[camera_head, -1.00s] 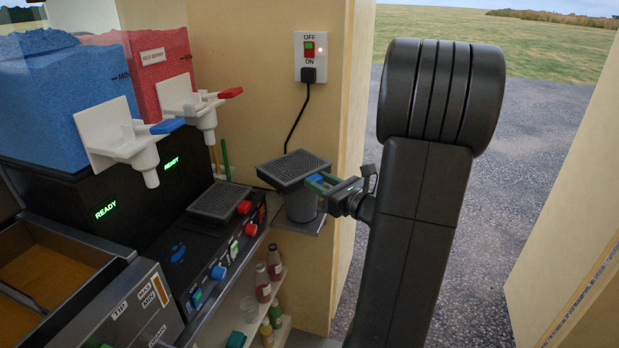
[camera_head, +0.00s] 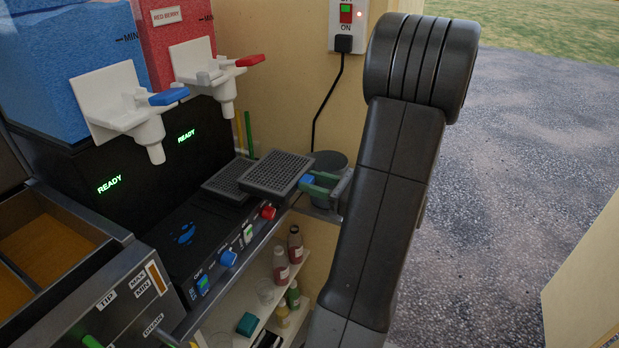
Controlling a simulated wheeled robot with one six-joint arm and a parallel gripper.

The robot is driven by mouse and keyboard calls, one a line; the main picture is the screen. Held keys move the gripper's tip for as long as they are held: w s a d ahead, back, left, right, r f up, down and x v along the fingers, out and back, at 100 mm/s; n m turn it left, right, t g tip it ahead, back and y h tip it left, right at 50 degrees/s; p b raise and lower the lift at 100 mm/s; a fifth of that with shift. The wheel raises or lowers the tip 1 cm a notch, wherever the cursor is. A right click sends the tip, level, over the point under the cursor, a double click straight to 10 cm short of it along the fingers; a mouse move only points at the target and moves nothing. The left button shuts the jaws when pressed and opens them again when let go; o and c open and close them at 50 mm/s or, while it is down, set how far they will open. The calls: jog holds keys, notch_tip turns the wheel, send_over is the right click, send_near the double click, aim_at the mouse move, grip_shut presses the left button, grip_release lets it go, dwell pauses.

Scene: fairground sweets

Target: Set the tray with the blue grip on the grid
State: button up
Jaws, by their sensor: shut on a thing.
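My gripper (camera_head: 312,182), with green fingers, is shut on the blue grip (camera_head: 307,181) of a dark grey perforated tray (camera_head: 278,172). The tray is held roughly level, above the right front end of the black machine (camera_head: 190,225). A second dark perforated tray (camera_head: 225,181) lies on the machine below the red tap; the held tray covers part of it in the picture. Below the blue tap, the black top shows a blue patch (camera_head: 184,234). I cannot make out a separate grid there.
The blue tap (camera_head: 150,130) and red tap (camera_head: 222,85) hang over the machine. Knobs line its front, including a red one (camera_head: 268,212) and a blue one (camera_head: 228,258). Bottles (camera_head: 281,264) stand on a lower shelf.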

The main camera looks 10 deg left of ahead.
aim_at(279, 176)
jog(key=x, duration=0.3)
jog(key=b+x, duration=0.1)
jog(key=x, duration=0.2)
jog(key=f+b+x, duration=0.1)
jog(key=x, duration=0.2)
jog(key=shift+w+a+f, duration=0.1)
jog(key=shift+a, duration=0.25)
jog(key=shift+w+a+f+b, duration=0.25)
jog(key=shift+a+f, duration=0.1)
jog(key=shift+a, duration=0.3)
jog(key=shift+w+a+f+b, duration=0.25)
jog(key=shift+a+f, duration=0.1)
jog(key=shift+a, duration=0.25)
jog(key=shift+f, duration=0.15)
jog(key=o, duration=1.2)
jog(key=shift+c, duration=0.2)
jog(key=shift+d, duration=0.1)
